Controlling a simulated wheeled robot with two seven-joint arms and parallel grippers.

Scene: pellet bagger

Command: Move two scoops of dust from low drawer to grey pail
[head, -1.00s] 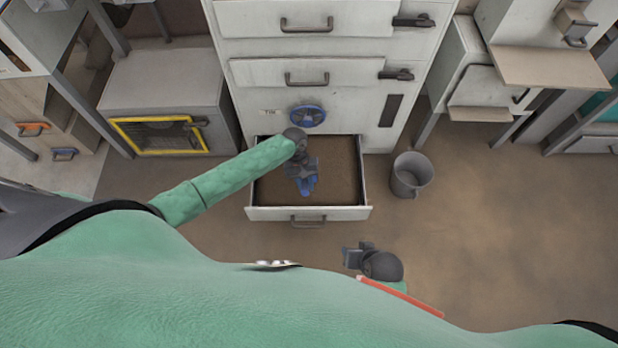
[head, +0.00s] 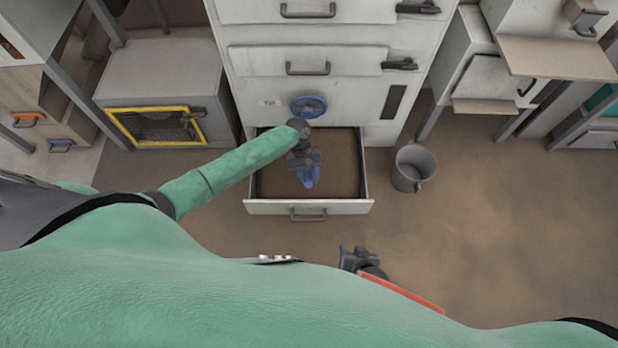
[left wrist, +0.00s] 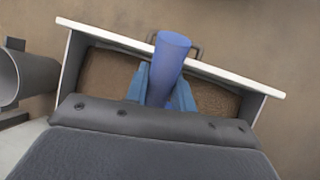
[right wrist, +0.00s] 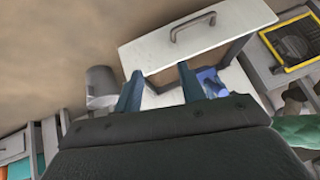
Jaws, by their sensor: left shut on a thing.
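The low drawer (head: 308,207) is pulled out below the cabinet and holds brown dust (head: 340,165). My left gripper (head: 307,167) is over the drawer, shut on a blue scoop (head: 309,177). In the left wrist view the scoop's blue round part (left wrist: 170,65) stands between the fingers (left wrist: 160,90). I cannot tell whether dust is in the scoop. The grey pail (head: 411,170) stands on the floor right of the drawer. My right gripper (head: 350,256) is near my body, in front of the drawer; its fingers (right wrist: 160,85) are apart and empty in the right wrist view.
A blue handwheel (head: 308,106) is on the cabinet front just above the drawer. Closed drawers (head: 308,62) are higher up. A yellow-framed box (head: 158,128) stands to the left. Shelved units (head: 487,85) stand at the right. The floor (head: 500,220) right of the pail is clear.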

